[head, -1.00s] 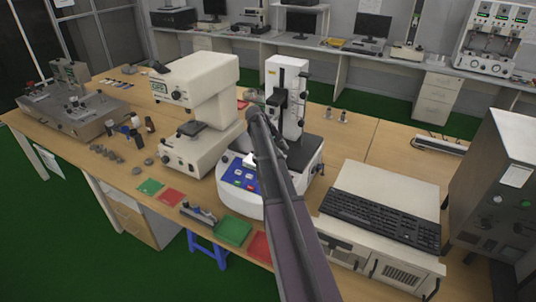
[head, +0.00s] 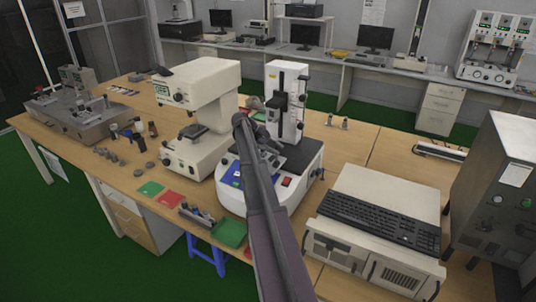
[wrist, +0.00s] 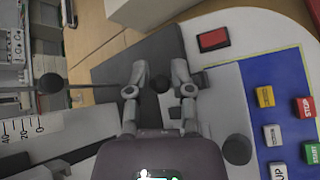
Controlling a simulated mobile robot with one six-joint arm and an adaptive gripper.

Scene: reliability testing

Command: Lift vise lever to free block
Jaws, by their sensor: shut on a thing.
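My gripper (wrist: 158,88) is over the dark platform of a white test stand (head: 289,88). The lever's shaft is hidden or seen end-on. In the head view the gripper (head: 269,151) is small and partly merged with the dark machine parts behind it. The vise body and the block cannot be made out clearly.
A rod with a black ball (wrist: 50,83) lies left of the fingers, and another black knob (wrist: 237,150) is at the right. A red switch (wrist: 213,40) and a blue button panel (wrist: 284,110) are close by. A cream instrument (head: 201,100) stands left, a keyboard (head: 380,218) right.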

